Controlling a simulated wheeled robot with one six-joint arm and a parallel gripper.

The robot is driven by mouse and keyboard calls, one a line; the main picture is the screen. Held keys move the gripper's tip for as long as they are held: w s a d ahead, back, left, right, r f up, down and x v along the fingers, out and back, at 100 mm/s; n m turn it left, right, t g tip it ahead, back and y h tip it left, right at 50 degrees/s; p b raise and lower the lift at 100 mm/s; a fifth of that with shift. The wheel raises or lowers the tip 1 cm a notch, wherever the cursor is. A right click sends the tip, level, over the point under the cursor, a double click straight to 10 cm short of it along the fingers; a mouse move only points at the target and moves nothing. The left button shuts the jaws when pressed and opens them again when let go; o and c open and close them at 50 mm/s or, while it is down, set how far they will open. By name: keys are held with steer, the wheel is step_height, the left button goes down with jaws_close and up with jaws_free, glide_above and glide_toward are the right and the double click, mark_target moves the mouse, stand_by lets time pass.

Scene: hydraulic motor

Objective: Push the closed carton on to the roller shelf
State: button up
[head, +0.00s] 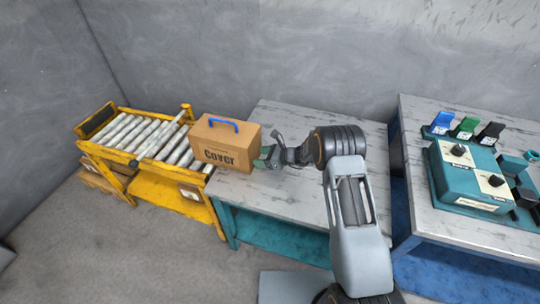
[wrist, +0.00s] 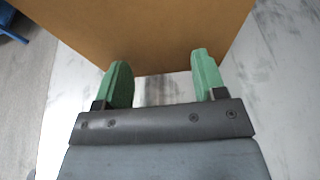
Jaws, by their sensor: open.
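The closed brown carton (head: 226,146) has a blue handle on top and "Cover" printed on its front. It sits at the left end of the teal-legged table, by the roller shelf, and its left side seems to overlap the shelf's end. The yellow roller shelf (head: 137,134) with grey rollers stands to its left. My gripper (head: 267,157) is at the carton's right side. In the wrist view, the green fingers of my gripper (wrist: 161,82) are apart with nothing between them. The carton's brown face (wrist: 140,35) fills the top there, close to the fingertips; contact cannot be told.
The marble-topped table (head: 290,200) is bare to the right of the carton. A second table on the right holds a teal device (head: 470,178) and blue, green and black items. Grey walls stand behind; open floor lies in front.

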mark_target(256, 154)
steer(key=shift+w+a+b, duration=0.25)
steer(key=shift+a+b, duration=0.05)
steer(key=shift+a, duration=0.4)
steer(key=shift+w+a+b, duration=0.25)
steer(key=shift+a+b, duration=0.1)
steer(key=shift+a, duration=0.4)
steer(key=shift+w+a+b, duration=0.25)
steer(key=shift+a+b, duration=0.05)
steer(key=shift+a, duration=0.4)
steer(key=shift+b+x, duration=0.55)
steer(key=shift+x, duration=0.4)
steer(key=shift+w+a+r+b, duration=0.1)
steer(key=shift+w+a+b, duration=0.35)
steer(key=shift+a, duration=0.5)
steer(key=shift+w+a+r+b, duration=0.1)
steer(key=shift+w+a+b, duration=0.35)
steer(key=shift+a, duration=0.5)
steer(key=shift+w+a+r+b, duration=0.1)
steer(key=shift+w+a+b, duration=0.15)
steer(key=shift+a+b, duration=0.5)
steer(key=shift+a, duration=0.2)
